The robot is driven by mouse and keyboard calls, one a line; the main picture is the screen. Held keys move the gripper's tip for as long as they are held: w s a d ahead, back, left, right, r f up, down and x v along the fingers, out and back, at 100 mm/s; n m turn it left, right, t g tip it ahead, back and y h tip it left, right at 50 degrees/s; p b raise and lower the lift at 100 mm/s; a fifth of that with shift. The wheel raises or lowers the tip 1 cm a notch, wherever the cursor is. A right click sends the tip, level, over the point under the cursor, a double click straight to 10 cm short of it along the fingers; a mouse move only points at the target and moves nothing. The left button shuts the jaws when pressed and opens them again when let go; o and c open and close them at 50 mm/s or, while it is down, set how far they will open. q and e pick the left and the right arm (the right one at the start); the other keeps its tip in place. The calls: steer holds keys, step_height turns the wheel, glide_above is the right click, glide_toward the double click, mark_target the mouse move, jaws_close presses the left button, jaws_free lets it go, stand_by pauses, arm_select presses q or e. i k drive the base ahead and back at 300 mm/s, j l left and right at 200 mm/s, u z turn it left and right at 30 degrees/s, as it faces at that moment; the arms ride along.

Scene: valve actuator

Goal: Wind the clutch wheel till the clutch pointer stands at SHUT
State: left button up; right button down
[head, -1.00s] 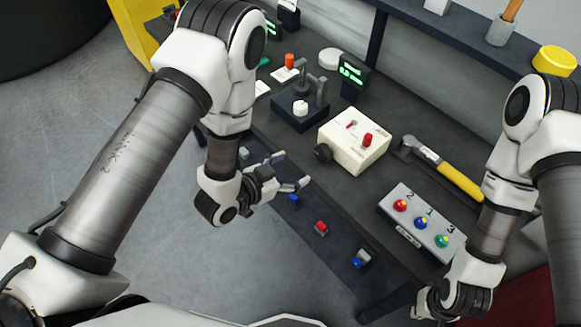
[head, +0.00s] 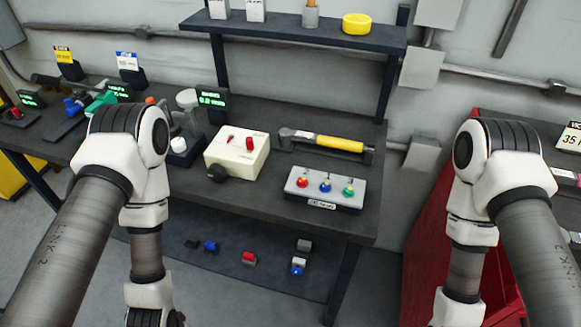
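A cream box (head: 237,153) stands on the workbench in the middle of the head view. I cannot tell for sure that these are the clutch wheel and pointer, and no SHUT label is readable. My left arm comes down left of the box and my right arm comes down at the right. Both grippers are cut off below the picture's edge.
A hammer (head: 340,144) with a yellow handle lies behind a button box (head: 325,188) with red, blue and green buttons. Small displays and a green-handled valve (head: 100,101) stand at the left. A lower shelf (head: 275,273) holds small coloured blocks. A red cabinet (head: 428,225) stands at the right.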

mark_target(216, 172)
steer(key=j+z, duration=0.25)
steer(key=z, duration=0.2)
steer(key=j+z, duration=0.3)
steer(key=z, duration=0.2)
steer(key=j+z, duration=0.3)
steer(key=z, duration=0.15)
steer(key=k+j+z, duration=0.1)
steer(key=j+z, duration=0.15)
steer(key=z, duration=0.25)
steer(key=k+j+z, duration=0.1)
steer(key=z, duration=0.35)
steer(key=k+j+z, duration=0.2)
steer(key=z, duration=0.3)
